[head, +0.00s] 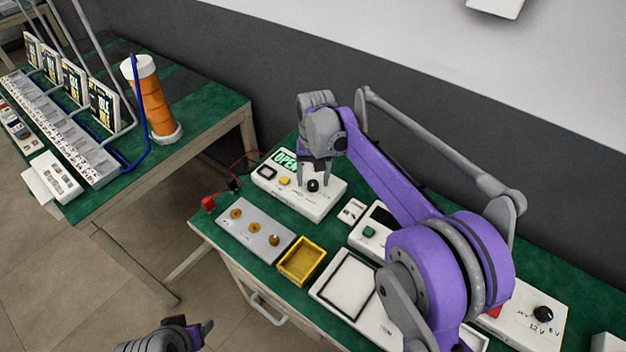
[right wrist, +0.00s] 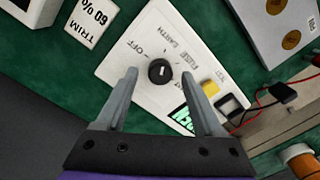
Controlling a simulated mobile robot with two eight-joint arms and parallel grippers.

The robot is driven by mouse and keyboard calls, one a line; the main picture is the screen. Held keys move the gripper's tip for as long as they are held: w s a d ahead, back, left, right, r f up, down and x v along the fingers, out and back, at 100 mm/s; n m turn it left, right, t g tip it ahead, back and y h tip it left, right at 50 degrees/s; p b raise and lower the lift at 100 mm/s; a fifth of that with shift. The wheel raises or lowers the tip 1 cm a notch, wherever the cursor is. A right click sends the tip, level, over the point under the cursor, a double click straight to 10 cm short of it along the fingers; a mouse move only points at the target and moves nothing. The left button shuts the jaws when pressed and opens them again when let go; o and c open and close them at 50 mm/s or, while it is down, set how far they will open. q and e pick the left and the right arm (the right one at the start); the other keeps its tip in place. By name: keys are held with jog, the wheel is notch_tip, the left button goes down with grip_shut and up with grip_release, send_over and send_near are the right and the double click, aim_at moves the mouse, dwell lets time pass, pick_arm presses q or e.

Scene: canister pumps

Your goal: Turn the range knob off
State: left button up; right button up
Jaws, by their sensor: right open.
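The range knob (right wrist: 160,72) is a round black knob on a white instrument box (right wrist: 128,76). Printed words around it include OFF, FUSE and EARTH. A short white mark shows on the knob; which word it points to is hard to tell. In the head view the knob (head: 313,186) and box (head: 325,207) sit at the back of the green bench, with a green OPEN display. My right gripper (right wrist: 159,76) is open, its fingers on either side of the knob and apart from it. My left gripper (head: 190,336) is partly in view at the bottom edge; its jaw state is unclear.
A grey plate with brass terminals (head: 252,230) and a yellow tray (head: 302,261) lie in front of the box. Another white box (head: 528,320) with a black knob stands at right. A second bench (head: 200,100) stands left, with an orange column (head: 155,105).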

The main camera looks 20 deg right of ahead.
jog(key=shift+f, duration=0.45)
jog(key=shift+c, duration=0.2)
grip_shut()
jog(key=n+p, duration=0.1)
jog(key=n, duration=0.4)
jog(key=shift+n, duration=0.3)
jog(key=n, duration=0.6)
jog(key=shift+p, duration=0.4)
jog(key=shift+n, duration=0.3)
